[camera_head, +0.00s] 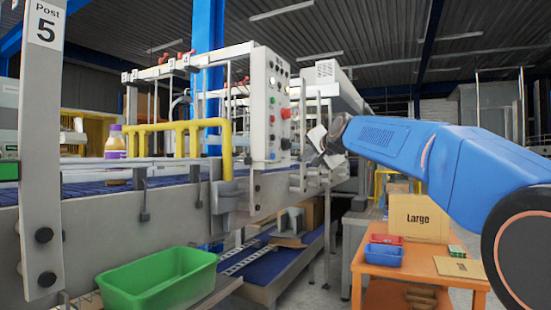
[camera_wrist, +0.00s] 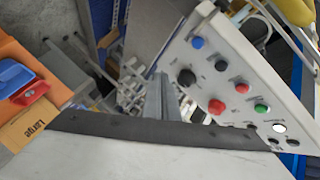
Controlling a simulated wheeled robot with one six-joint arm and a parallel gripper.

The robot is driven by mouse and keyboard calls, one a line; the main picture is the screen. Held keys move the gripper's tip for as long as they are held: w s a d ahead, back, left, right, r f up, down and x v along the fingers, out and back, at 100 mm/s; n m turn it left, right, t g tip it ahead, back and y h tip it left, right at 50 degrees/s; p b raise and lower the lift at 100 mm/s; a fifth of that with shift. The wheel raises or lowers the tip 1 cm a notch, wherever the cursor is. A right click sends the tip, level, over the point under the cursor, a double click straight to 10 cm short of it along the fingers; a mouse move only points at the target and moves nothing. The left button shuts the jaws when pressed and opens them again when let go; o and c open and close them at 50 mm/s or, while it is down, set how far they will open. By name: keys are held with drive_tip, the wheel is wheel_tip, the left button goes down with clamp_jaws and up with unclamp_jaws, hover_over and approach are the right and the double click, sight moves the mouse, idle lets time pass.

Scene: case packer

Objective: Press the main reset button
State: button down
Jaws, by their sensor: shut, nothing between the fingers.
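A pale grey control panel (camera_head: 268,105) stands above the conveyor in the head view. In the wrist view the panel (camera_wrist: 225,65) fills the upper right, tilted. It carries a blue button (camera_wrist: 198,42), black knobs (camera_wrist: 187,77), a large red button (camera_wrist: 216,106), a smaller red button (camera_wrist: 242,88), a green button (camera_wrist: 262,109) and a lit white one (camera_wrist: 279,128). The labels are too small to read, so I cannot tell which is the main reset. My gripper (camera_head: 317,140) is shut and empty, just right of the panel, apparently not touching any button.
A green bin (camera_head: 158,281) sits in front. An orange table (camera_head: 385,284) with a box marked Large (camera_head: 418,218) and small trays stands at lower right. A grey post (camera_head: 40,150) is at left.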

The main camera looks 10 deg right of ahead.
sight(273, 156)
drive_tip(key=shift+w+d+r, duration=0.1)
drive_tip(key=shift+w+r, duration=0.15)
drive_tip(key=shift+w, duration=0.15)
drive_tip(key=w+a, duration=0.5)
drive_tip(key=a, duration=0.2)
idle(0.5)
drive_tip(key=shift+w+a, duration=0.15)
drive_tip(key=shift+a, duration=0.1)
idle(1.8)
drive_tip(key=shift+w+a, duration=0.15)
drive_tip(key=shift+a, duration=0.05)
drive_tip(key=shift+w+a, duration=0.3)
drive_tip(key=shift+a, duration=0.1)
idle(1.1)
idle(0.3)
drive_tip(key=shift+s+d, duration=0.55)
drive_tip(key=shift+d, duration=0.2)
